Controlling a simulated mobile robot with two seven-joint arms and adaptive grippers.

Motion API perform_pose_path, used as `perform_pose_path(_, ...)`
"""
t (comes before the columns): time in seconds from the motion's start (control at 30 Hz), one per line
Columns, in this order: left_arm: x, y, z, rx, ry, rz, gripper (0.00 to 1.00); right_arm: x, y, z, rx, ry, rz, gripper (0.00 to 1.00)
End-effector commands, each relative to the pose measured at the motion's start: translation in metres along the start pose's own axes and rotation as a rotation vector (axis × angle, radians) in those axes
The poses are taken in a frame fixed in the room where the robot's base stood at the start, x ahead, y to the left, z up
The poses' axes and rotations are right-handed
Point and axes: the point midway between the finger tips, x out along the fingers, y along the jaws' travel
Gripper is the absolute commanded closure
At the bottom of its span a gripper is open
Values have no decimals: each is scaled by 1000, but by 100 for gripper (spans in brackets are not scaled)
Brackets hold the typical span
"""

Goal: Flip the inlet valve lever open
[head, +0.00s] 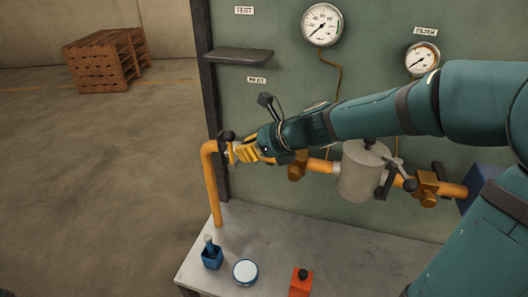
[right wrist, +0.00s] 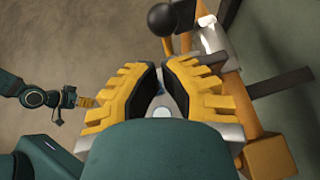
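The inlet valve lever with its black ball knob (head: 228,136) is at the left end of the yellow pipe, near the bend. The knob also shows in the right wrist view (right wrist: 162,19), just beyond my fingertips. My right gripper (head: 238,153) is beside the lever and covers part of the valve. In the right wrist view its yellow fingers (right wrist: 159,66) converge to nearly meeting tips, with nothing seen held. I cannot tell whether they touch the lever. My left gripper (right wrist: 88,102) shows small at the left of the right wrist view, its finger gap unclear.
A grey canister (head: 362,172) and another valve lever (head: 408,184) are along the pipe to the right. A grey shelf (head: 238,55) juts from the panel.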

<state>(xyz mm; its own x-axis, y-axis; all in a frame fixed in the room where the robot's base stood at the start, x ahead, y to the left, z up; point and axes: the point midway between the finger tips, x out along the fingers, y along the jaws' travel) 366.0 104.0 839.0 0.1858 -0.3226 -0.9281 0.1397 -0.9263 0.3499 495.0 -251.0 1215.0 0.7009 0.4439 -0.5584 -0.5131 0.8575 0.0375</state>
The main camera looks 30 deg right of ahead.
Motion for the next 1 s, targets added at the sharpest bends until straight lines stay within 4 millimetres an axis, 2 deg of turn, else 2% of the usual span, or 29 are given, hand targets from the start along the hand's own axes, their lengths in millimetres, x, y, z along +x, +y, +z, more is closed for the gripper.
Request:
perform_pose_path(0.2,-2,1,0,0,0,1,100,10,0,11,-1,0,0,100)
perform_pose_path(0.67,-3,1,0,0,0,1,100,12,-1,13,0,0,0,100)
perform_pose_path(1.0,-8,3,-1,0,0,2,100,22,-8,23,1,0,0,100)
